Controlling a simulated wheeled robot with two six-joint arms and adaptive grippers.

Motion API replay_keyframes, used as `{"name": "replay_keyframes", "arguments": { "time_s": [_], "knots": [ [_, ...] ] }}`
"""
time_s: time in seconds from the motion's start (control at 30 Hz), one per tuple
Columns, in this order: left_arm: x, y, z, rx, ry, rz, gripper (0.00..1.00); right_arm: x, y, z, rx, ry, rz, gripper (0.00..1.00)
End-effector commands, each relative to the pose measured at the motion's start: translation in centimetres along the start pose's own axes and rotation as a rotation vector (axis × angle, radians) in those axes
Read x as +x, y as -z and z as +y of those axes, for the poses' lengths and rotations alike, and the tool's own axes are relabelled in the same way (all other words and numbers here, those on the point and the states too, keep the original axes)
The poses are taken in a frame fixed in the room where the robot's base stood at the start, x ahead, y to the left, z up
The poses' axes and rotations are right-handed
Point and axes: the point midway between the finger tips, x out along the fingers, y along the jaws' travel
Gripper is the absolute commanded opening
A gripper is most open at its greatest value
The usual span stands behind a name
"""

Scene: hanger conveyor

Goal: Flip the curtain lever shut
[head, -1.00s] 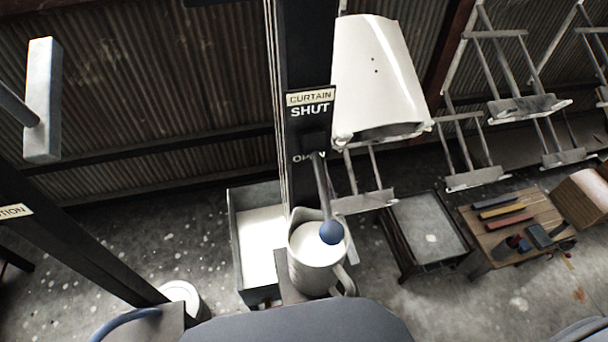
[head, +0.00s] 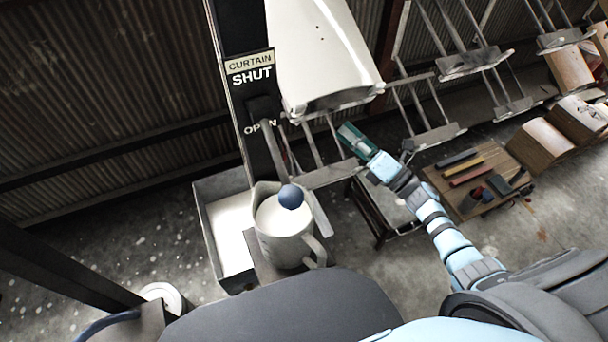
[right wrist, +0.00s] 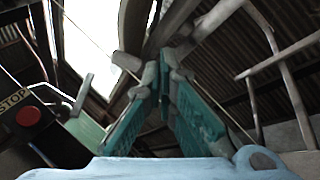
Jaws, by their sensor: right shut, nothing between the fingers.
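The curtain lever (head: 276,152) is a grey rod with a blue ball knob (head: 291,197) at its lower end. It is mounted on a dark post (head: 236,60) with the words CURTAIN SHUT above and OPEN below. The rod points down past OPEN, and the knob appears in front of a pale jug. My right gripper (head: 347,132) is to the right of the lever, apart from it, with teal fingers together and empty. The right wrist view shows these fingers (right wrist: 161,75) meeting at their tips. My left gripper is not in view.
The jug (head: 272,243) stands below the knob. A white panel (head: 322,45) and metal hangers (head: 470,62) hang at the upper right. A wooden table (head: 440,181) with several tools is at right. The right wrist view shows a red STOP button (right wrist: 28,116).

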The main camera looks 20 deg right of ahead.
Motion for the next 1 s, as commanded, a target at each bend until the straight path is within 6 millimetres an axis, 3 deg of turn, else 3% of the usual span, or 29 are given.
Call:
{"name": "replay_keyframes", "arguments": {
  "time_s": [0.03,0.1,0.2,0.27,0.33,0.43,0.77,1.0],
  "knots": [
    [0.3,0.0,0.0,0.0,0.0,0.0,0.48,1.7,-1.5,4.5,-0.242,-0.182,0.049,0.0],
    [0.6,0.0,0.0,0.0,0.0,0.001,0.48,2.4,-2.2,11.3,-0.635,-0.482,0.103,0.0],
    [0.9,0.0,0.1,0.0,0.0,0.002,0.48,0.3,-1.4,18.2,-1.131,-0.901,0.129,0.0],
    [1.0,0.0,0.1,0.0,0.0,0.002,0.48,-1.4,-0.8,20.3,-1.34,-1.107,0.122,0.0],
    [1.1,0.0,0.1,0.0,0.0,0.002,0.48,-2.9,-0.4,21.3,-1.481,-1.264,0.111,0.0],
    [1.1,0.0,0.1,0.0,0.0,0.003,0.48,-3.7,-0.2,21.6,-1.535,-1.333,0.103,0.0],
    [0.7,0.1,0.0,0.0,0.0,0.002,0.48,-3.4,0.1,22.0,-1.527,-1.326,0.099,0.0],
    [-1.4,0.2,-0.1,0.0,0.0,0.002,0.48,-1.8,2.7,24.3,-1.523,-1.326,0.095,0.0]
  ]
}}
